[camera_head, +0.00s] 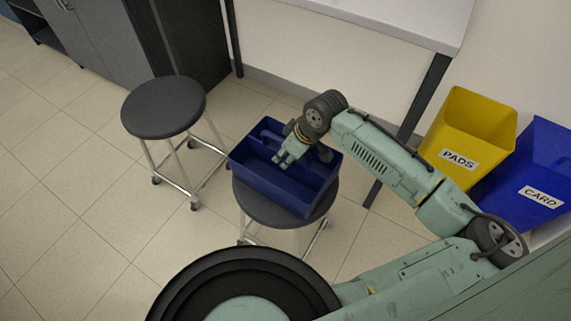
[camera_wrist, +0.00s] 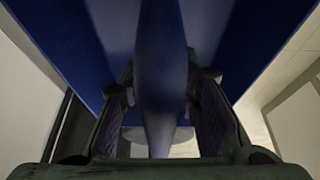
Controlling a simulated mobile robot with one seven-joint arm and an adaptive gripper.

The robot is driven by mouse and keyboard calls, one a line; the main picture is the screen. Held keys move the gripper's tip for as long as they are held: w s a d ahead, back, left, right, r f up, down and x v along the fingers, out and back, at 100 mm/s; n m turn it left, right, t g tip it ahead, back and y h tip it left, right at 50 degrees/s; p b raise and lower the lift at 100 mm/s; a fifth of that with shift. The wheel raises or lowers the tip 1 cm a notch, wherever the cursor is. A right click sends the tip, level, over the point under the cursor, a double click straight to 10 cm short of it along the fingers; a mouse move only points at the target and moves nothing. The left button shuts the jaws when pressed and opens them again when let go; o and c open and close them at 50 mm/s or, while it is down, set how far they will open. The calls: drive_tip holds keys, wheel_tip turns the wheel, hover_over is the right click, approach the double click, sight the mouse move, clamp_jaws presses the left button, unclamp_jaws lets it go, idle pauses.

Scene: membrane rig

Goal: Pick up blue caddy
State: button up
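The blue caddy (camera_head: 290,190) is an open box with a raised central handle. It rests upright on the dark round seat of the nearer stool (camera_head: 262,208) in the head view. My gripper (camera_head: 284,160) reaches down over the caddy from the right, at its middle. In the wrist view the caddy (camera_wrist: 235,25) fills the top, and its handle (camera_wrist: 160,75) runs down between the two fingers of my gripper (camera_wrist: 160,120). The fingers stand apart on either side of the handle, with gaps showing beside it. My wrist partly hides the handle in the head view.
A second round stool (camera_head: 163,106) stands to the left, close to the caddy. A white table (camera_head: 400,18) with dark legs is behind. A yellow PADS bin (camera_head: 468,130) and a blue CARD bin (camera_head: 535,175) are at the right. Floor (camera_head: 80,200) is clear at the left.

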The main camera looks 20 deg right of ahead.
drive_tip(key=shift+c, duration=0.2)
clamp_jaws()
drive_tip(key=shift+r, duration=0.1)
idle(0.8)
